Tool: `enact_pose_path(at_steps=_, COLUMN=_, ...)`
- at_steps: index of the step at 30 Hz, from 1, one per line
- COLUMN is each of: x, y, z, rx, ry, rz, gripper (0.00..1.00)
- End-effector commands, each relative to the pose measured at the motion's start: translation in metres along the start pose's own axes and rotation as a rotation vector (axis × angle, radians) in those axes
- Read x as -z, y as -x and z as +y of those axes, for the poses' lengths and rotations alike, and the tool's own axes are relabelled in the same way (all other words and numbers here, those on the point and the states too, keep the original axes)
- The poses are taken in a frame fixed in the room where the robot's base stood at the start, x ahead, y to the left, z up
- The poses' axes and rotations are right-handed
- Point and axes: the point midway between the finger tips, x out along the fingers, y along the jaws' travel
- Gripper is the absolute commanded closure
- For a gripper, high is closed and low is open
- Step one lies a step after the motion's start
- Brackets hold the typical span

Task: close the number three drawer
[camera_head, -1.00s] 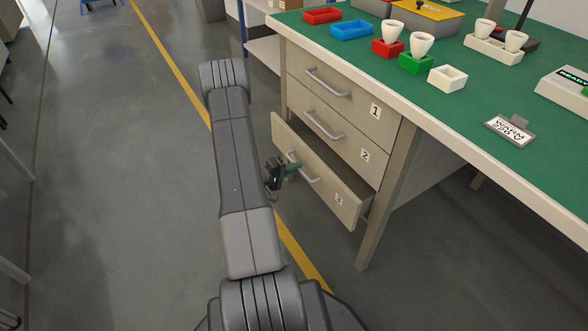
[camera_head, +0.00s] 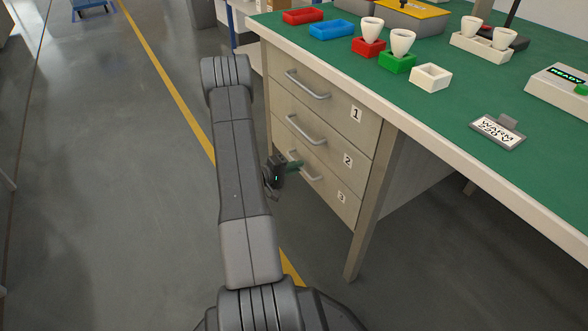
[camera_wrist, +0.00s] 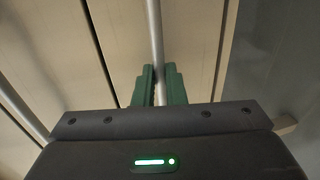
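The number three drawer (camera_head: 335,207) is the lowest of the drawers under the bench in the head view. Its front looks flush with the drawers above, with no open gap showing. My gripper (camera_head: 292,166) is at its handle (camera_head: 307,174). In the wrist view, the green fingers of my gripper (camera_wrist: 159,86) stand close on both sides of the handle bar (camera_wrist: 155,35) and appear closed on it. The fingertips' exact contact is partly hidden.
Drawer one (camera_head: 325,101) and drawer two (camera_head: 315,144) above are shut. The green bench top (camera_head: 440,130) carries trays, bulb holders and a READY box (camera_head: 560,88). A bench leg (camera_head: 362,230) stands to the right.

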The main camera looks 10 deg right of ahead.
Motion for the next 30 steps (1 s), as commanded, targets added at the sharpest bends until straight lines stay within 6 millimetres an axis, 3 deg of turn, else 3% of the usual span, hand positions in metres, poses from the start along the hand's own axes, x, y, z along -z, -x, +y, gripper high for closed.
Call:
enact_pose_path(at_steps=1, x=0.001, y=-0.002, z=0.002, rx=-0.003, ry=-0.006, rz=-0.003, gripper=0.85)
enact_pose_path(at_steps=4, x=0.001, y=-0.002, z=0.002, rx=-0.003, ry=-0.006, rz=-0.003, gripper=0.68)
enact_pose_path(at_steps=16, x=0.001, y=0.006, z=0.002, rx=-0.002, ry=-0.002, rz=0.000, gripper=0.68)
enact_pose_path(at_steps=30, x=0.002, y=0.089, z=0.003, rx=-0.003, ry=-0.002, rz=0.002, gripper=0.68)
